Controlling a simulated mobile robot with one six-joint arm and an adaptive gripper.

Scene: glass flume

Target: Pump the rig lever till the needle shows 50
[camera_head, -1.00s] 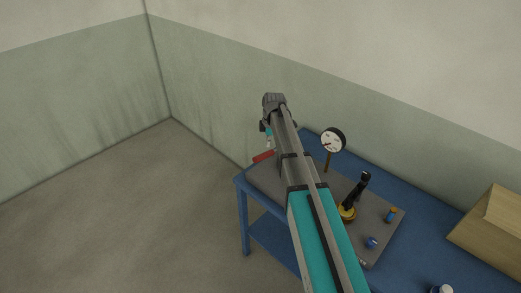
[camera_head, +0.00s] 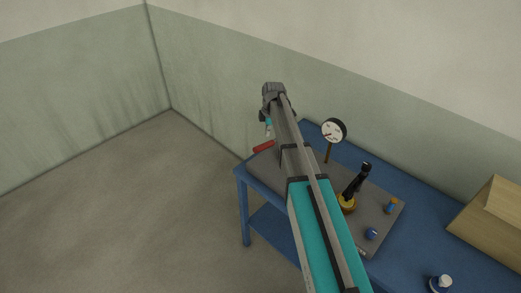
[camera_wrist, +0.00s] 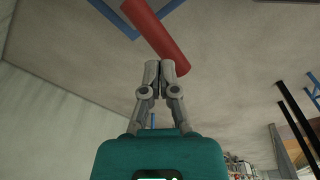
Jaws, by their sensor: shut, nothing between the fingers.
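The rig's grey board (camera_head: 376,213) lies on a blue table. The red lever grip (camera_head: 264,147) sticks out past the board's left end, and the rest of the lever is hidden behind my arm. The round white gauge (camera_head: 333,130) stands on a post at the back; its needle points to the lower left, but the numbers are too small to read. In the wrist view my gripper (camera_wrist: 167,68) is shut and empty, its fingertips right by the red grip (camera_wrist: 157,30). I cannot tell whether they touch. The head view hides the fingers.
A black upright part on a yellow base (camera_head: 347,205) stands on the board. Small blue (camera_head: 372,234) and orange-and-blue (camera_head: 391,207) pieces sit near its right end. A wooden box (camera_head: 490,225) and a white-and-blue item (camera_head: 440,283) are on the table's right. The floor at left is clear.

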